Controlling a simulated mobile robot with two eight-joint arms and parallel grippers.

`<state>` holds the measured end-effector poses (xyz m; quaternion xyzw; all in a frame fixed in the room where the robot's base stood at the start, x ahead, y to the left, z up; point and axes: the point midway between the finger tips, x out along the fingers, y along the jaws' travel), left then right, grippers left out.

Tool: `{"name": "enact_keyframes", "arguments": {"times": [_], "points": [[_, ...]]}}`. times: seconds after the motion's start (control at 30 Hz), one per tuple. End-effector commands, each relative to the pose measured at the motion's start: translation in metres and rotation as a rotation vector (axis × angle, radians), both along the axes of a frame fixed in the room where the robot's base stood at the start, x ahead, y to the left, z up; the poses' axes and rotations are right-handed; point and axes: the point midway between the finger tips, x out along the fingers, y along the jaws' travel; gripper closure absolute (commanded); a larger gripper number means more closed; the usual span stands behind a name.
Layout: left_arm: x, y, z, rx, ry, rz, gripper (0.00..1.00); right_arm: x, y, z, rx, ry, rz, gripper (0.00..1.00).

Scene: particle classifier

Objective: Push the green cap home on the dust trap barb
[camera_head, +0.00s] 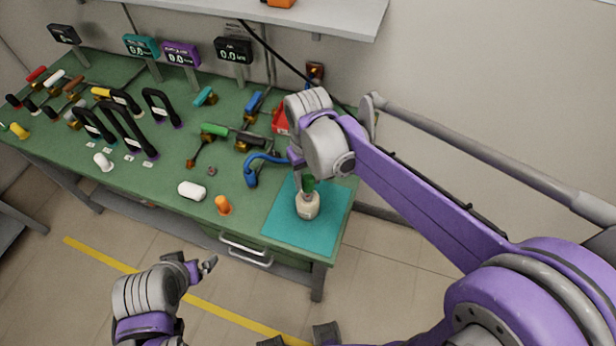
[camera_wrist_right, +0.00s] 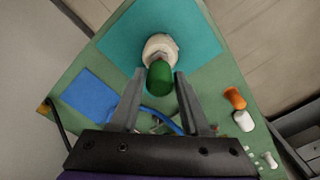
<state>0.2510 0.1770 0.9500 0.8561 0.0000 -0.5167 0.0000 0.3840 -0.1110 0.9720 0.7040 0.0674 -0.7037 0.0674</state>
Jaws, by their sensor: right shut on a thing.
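The green cap (camera_head: 309,184) is at the top of a cream, bottle-shaped body, which I take to be the dust trap (camera_head: 307,207). The trap stands on the teal mat (camera_head: 280,228) at the bench's right end. My right gripper (camera_head: 307,180) reaches down from above and is shut on the green cap. In the right wrist view the cap (camera_wrist_right: 160,77) sits between the two fingers (camera_wrist_right: 159,82), with the trap (camera_wrist_right: 160,47) right beyond it. The barb is hidden, so I cannot tell how far the cap sits on it. My left gripper (camera_head: 203,267) is off the bench's front; its jaw opening is unclear.
A blue curved hose (camera_head: 254,172) lies left of the mat. An orange piece (camera_head: 222,205) and a white piece (camera_head: 192,191) stand near the front edge. Black hoses, valves and meters fill the left and back of the green bench (camera_head: 185,165). A shelf (camera_head: 330,15) overhangs the back.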

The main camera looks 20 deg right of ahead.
Motion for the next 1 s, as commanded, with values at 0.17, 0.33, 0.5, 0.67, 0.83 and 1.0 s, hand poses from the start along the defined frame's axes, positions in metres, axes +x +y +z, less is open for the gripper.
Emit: {"name": "enact_keyframes", "arguments": {"times": [0.17,0.33,0.5,0.67,0.83,1.0], "points": [[0.000,0.000,0.000,0.000,0.000,0.000,0.00,0.000,0.000,-0.001,0.000,0.000,0.000,1.00],[-0.001,0.000,-0.003,0.000,0.002,0.000,0.00,0.000,0.000,-0.004,0.000,0.001,0.000,1.00],[-0.003,0.000,-0.007,0.000,0.005,0.000,0.00,0.000,0.000,-0.009,0.000,0.001,0.000,1.00],[-0.004,0.000,-0.010,0.000,0.007,0.000,0.00,0.000,0.000,-0.013,0.000,0.001,0.000,1.00],[-0.005,0.000,-0.014,0.000,0.009,0.000,0.00,0.000,0.000,-0.017,0.000,0.001,0.000,1.00],[-0.006,0.000,-0.017,0.000,0.011,0.000,0.00,0.000,0.000,-0.021,0.000,0.001,0.000,1.00]]}}
